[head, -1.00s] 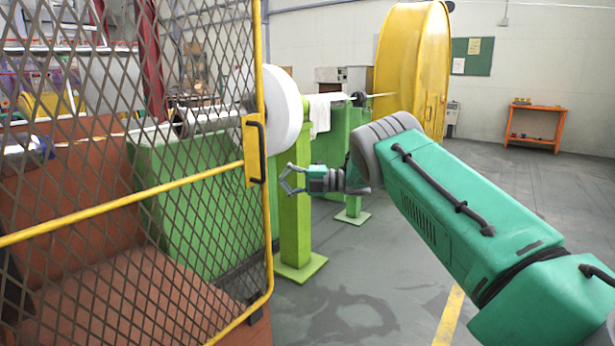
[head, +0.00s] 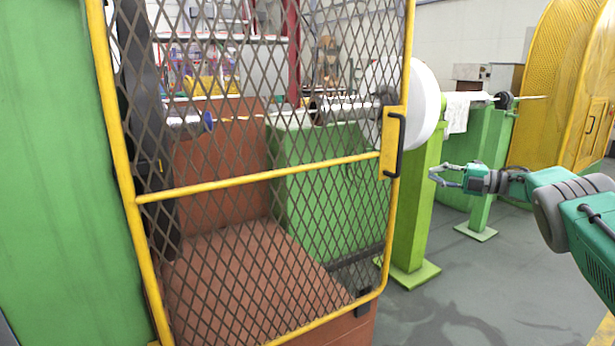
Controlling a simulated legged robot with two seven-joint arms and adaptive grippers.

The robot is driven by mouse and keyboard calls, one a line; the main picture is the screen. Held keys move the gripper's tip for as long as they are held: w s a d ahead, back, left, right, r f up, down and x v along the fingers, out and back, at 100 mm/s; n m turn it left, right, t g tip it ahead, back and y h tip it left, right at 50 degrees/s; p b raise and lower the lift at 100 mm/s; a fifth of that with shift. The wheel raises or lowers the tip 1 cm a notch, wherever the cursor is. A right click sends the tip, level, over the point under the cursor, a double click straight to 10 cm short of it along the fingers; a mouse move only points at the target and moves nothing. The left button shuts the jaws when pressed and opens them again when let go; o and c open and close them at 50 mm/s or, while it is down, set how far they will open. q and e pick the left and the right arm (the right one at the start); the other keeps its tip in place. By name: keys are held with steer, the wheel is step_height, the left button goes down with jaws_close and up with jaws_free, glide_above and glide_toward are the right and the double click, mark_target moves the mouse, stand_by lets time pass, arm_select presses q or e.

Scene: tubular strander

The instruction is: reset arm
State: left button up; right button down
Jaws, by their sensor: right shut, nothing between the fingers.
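My right gripper (head: 436,176) shows at the right of the head view, at the end of my green arm. It is shut and empty, with its fingers pointing left. It hangs in front of the green stands, to the right of the mesh gate's black handle (head: 395,146) and apart from it. My left gripper is out of view.
A yellow-framed mesh gate (head: 258,179) stands closest, with a reddish-brown machine (head: 245,262) behind it. A green panel (head: 45,170) is at far left. A white disc (head: 425,100), green posts (head: 418,200) and a yellow drum (head: 555,85) stand right. Grey floor (head: 480,290) is clear.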

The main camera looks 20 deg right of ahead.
steer(key=shift+a, duration=0.15)
